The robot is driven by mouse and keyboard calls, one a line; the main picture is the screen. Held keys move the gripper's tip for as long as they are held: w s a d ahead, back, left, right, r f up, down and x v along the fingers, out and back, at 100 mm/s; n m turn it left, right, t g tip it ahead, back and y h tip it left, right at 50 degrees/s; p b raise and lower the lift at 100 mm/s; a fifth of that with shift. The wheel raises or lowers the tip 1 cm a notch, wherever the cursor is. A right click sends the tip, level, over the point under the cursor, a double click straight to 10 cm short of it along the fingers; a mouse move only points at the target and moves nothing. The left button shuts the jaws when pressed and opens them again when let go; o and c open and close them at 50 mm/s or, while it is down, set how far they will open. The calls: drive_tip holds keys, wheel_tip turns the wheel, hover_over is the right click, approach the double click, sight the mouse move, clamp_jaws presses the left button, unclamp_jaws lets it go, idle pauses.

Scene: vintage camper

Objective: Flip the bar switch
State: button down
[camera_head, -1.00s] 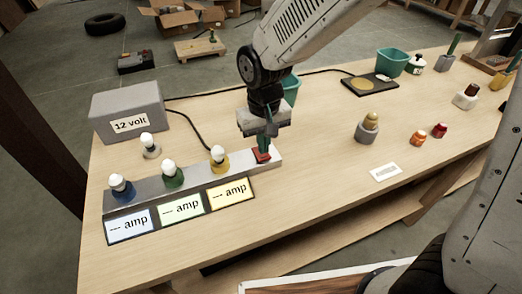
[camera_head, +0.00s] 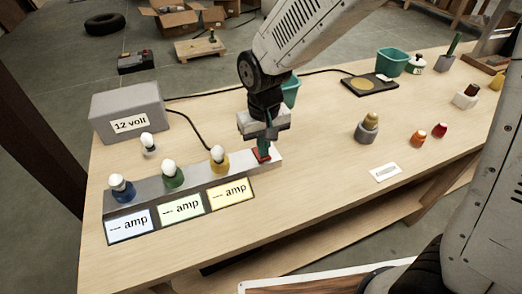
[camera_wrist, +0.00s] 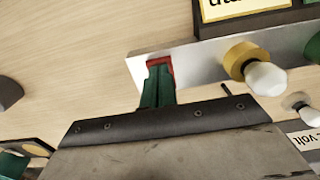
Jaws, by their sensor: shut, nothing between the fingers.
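The red bar switch (camera_head: 262,156) sits at the right end of the grey metal bar (camera_head: 238,168), beside the yellow-based bulb (camera_head: 218,158). My gripper (camera_head: 264,148) is shut, with its green fingers pointing down at the switch. In the wrist view the fingertips (camera_wrist: 158,70) overlap the red switch (camera_wrist: 160,62) and hide most of it. I cannot tell whether they touch it. All three amp displays, such as the yellow one (camera_head: 230,192), show dashes.
A blue-based bulb (camera_head: 120,187), a green-based bulb (camera_head: 172,177) and a white bulb (camera_head: 148,144) stand to the left. The 12 volt box (camera_head: 128,112) is behind them. A grey knob-like object (camera_head: 367,128) stands on the right, with clear tabletop between.

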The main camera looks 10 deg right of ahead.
drive_tip(key=shift+f, duration=0.4)
drive_tip(key=shift+r, duration=3.5)
drive_tip(key=shift+s+d+f, duration=0.1)
drive_tip(key=shift+s+d, duration=0.1)
drive_tip(key=shift+s, duration=0.1)
drive_tip(key=s+d+r+m, duration=0.1)
drive_tip(key=s+d+r, duration=0.2)
drive_tip(key=s+d, duration=0.3)
drive_tip(key=s+d+r+m+t, duration=0.1)
drive_tip(key=s+d+r, duration=0.2)
drive_tip(key=s+d, duration=0.3)
drive_tip(key=s+d+r+m, duration=0.1)
drive_tip(key=s+d+r, duration=0.3)
drive_tip(key=s+d, duration=0.3)
drive_tip(key=shift+d, duration=0.7)
